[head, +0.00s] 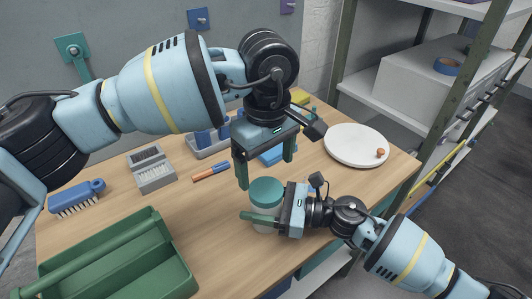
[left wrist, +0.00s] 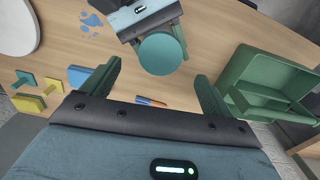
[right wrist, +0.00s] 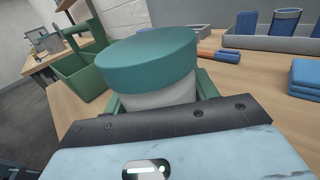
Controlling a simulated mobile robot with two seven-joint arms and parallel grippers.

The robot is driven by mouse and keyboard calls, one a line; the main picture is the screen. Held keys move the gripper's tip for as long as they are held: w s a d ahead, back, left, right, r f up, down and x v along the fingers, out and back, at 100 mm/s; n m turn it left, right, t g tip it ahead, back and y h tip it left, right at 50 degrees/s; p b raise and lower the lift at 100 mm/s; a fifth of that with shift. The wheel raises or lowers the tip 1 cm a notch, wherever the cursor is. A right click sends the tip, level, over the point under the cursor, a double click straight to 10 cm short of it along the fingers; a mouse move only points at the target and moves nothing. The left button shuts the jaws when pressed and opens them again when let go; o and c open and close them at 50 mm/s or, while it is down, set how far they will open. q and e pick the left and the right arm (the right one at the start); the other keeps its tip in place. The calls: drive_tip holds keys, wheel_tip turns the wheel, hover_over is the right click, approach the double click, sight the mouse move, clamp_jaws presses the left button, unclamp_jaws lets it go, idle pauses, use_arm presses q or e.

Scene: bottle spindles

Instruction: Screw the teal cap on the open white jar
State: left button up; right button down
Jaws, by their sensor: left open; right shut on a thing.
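The white jar (right wrist: 158,97) stands upright near the table's front edge with the teal cap (head: 267,191) on top. My right gripper (head: 262,220) is shut around the jar's body below the cap, coming from the right, and hides much of the jar. My left gripper (head: 266,168) is open and empty above the cap, pointing down. In the left wrist view the cap (left wrist: 163,54) lies beyond the two fingers, apart from them.
A green tote (head: 120,262) stands at the front left. Behind are a blue brush (head: 78,197), a grey box-like item (head: 152,170), an orange-blue tool (head: 211,172) and a grey tray (head: 207,151). A round white plate (head: 357,146) with a small orange piece lies right.

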sight(266, 189)
use_arm(q)
drive_tip(key=n, duration=0.6)
drive_tip(key=shift+r, duration=0.25)
drive_tip(key=n, duration=0.6)
drive_tip(key=shift+r+n, duration=0.2)
drive_tip(key=shift+n, duration=0.1)
drive_tip(key=n, duration=0.6)
drive_tip(key=shift+r, duration=0.2)
drive_tip(key=n, duration=0.4)
drive_tip(key=shift+r+n, duration=0.2)
drive_tip(key=shift+n, duration=0.1)
drive_tip(key=n, duration=0.3)
drive_tip(key=shift+f, duration=3.95)
drive_tip(key=shift+c, duration=0.4)
